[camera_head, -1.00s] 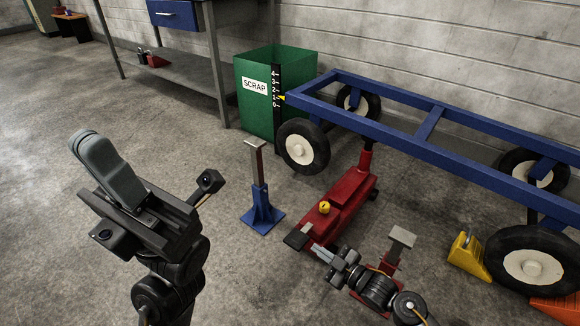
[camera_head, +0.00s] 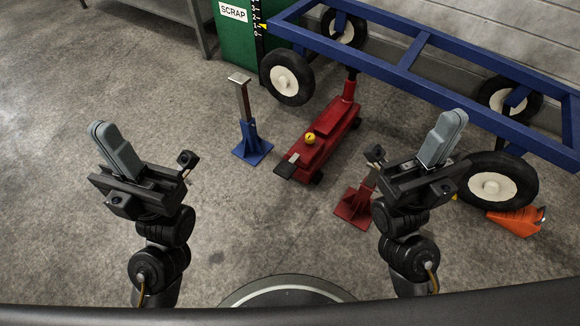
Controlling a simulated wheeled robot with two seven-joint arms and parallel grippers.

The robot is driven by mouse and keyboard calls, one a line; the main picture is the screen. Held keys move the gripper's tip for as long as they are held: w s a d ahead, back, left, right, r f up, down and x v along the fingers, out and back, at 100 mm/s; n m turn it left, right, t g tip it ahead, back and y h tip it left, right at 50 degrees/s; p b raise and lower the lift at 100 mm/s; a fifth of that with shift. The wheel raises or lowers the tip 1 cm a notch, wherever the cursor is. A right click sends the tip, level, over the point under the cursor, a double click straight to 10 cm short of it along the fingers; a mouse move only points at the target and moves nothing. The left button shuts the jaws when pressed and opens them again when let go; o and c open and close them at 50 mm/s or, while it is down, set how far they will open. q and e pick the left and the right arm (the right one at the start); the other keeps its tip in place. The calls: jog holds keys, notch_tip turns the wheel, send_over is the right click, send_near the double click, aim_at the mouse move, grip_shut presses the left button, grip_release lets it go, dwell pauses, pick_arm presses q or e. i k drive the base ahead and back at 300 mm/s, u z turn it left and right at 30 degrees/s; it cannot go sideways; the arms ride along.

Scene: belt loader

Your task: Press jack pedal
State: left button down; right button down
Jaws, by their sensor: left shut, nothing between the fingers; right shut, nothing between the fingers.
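The red floor jack (camera_head: 326,134) sits on the concrete under the near end of the blue cart frame (camera_head: 402,62). Its dark pedal (camera_head: 287,165) sticks out at the end facing me, and a yellow knob (camera_head: 310,138) is on top of its body. My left gripper (camera_head: 116,148) is raised at the left, shut and empty, apart from the jack. My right gripper (camera_head: 443,138) is raised at the right, shut and empty, also apart from the jack and pedal. It hides the top of the red stand.
A blue jack stand (camera_head: 250,143) stands left of the jack, and a red stand (camera_head: 352,205) stands to its right. Cart wheels (camera_head: 287,79) are behind. An orange object (camera_head: 517,220) lies at the right. The green scrap bin (camera_head: 235,42) is at the back. Floor before the pedal is clear.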

aim_at(285, 169)
jog(key=k, duration=1.25)
jog(key=u, duration=0.65)
jog(key=i, duration=1.75)
jog(key=z, duration=0.8)
